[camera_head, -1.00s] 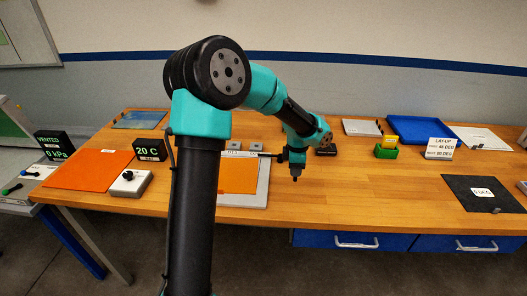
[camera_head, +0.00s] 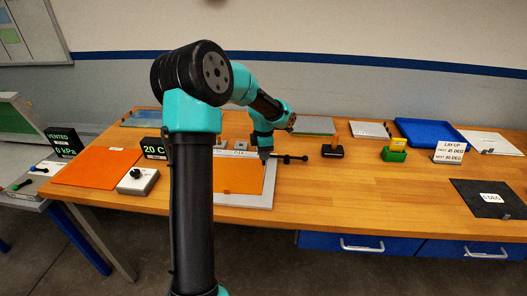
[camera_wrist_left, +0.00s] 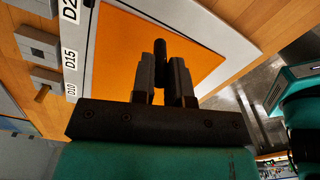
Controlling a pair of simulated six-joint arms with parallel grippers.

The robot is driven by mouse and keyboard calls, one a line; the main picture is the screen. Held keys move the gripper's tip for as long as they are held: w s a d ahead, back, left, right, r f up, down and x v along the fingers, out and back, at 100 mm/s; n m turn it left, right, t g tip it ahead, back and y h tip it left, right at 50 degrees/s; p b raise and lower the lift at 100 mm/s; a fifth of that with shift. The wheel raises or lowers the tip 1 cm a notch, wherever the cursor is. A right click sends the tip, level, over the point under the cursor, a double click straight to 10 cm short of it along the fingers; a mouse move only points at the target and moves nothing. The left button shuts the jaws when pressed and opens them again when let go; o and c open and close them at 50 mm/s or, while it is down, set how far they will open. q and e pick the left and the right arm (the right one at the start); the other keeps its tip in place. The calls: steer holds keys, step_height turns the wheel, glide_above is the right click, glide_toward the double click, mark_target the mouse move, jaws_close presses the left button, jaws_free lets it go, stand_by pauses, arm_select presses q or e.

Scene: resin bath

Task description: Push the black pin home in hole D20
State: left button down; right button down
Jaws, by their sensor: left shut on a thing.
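My left gripper (camera_head: 265,156) is over the right part of the grey plate (camera_head: 263,200) with the orange sheet (camera_head: 238,180) on it. In the left wrist view its fingers are shut on the black pin (camera_wrist_left: 160,68), whose end sticks out past the fingertips. White labels run along the plate's edge: D10, D15 (camera_wrist_left: 70,58) and a partly cut off one reading D2 (camera_wrist_left: 70,10). The holes themselves do not show, so I cannot tell whether the pin touches one. My right gripper is in neither view.
Grey blocks (camera_wrist_left: 40,38) line the plate's labelled edge. A black rod with knobs (camera_head: 290,158) lies right of the gripper, and a dark block with a wooden handle (camera_head: 333,151) stands beyond it. A white control box (camera_head: 138,181) is left.

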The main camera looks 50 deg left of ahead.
arm_select(q)
steer(key=w+a, duration=0.3)
steer(key=a, duration=0.1)
steer(key=w+a+f, duration=0.1)
steer(key=w+a, duration=0.6)
steer(key=a, duration=0.1)
steer(key=shift+w+f, duration=0.25)
steer(key=shift+w, duration=0.05)
steer(key=shift+f, duration=1.75)
steer(key=shift+f, duration=0.1)
steer(key=c, duration=1.6)
jaws_free()
steer(key=o, duration=0.5)
